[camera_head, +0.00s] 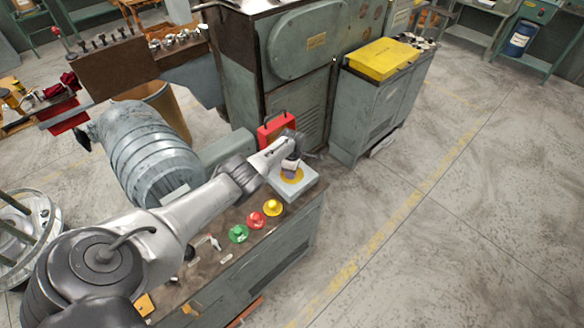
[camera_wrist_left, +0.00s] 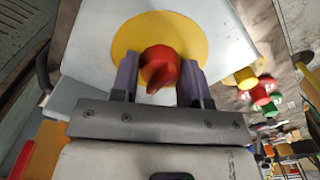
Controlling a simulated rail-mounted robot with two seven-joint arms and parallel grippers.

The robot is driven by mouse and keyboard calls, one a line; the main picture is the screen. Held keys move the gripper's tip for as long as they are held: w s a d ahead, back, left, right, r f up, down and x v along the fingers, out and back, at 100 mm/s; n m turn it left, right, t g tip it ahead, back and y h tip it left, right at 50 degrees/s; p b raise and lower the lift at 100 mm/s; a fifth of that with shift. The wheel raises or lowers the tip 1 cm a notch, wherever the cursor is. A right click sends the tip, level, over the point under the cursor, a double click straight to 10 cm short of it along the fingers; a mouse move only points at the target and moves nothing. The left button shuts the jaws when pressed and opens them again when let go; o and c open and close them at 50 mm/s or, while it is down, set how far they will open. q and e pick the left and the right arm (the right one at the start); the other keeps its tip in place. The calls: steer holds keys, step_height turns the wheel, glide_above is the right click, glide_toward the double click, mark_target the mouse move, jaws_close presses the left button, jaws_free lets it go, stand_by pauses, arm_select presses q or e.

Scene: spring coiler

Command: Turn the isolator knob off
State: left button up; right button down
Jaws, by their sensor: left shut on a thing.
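The isolator knob (camera_wrist_left: 160,68) is red and sits on a round yellow plate (camera_wrist_left: 127,40) on a pale grey box, seen in the left wrist view. In the head view the grey box (camera_head: 306,186) stands at the far end of the bench top, and my gripper hides the knob there. My left gripper (camera_wrist_left: 158,80) has its two purple-grey fingers on either side of the knob and is shut on it. It also shows in the head view (camera_head: 290,172), reaching down onto the yellow disc. My right gripper is not in view.
Green (camera_head: 238,233), red (camera_head: 256,220) and yellow (camera_head: 272,207) push buttons stand on the bench top near the box. A red case with a handle (camera_head: 275,130) stands behind the box. A large grey motor (camera_head: 150,155) is at left. Open floor lies to the right.

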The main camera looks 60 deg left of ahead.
arm_select(q)
steer(key=n, duration=0.2)
steer(key=shift+n, duration=0.4)
steer(key=n, duration=0.2)
steer(key=shift+n, duration=1.1)
steer(key=o, duration=0.9)
steer(key=shift+r+p, duration=0.1)
steer(key=shift+p, duration=0.2)
step_height(320, 180, up, 14)
steer(key=p, duration=1.3)
steer(key=shift+f, duration=0.2)
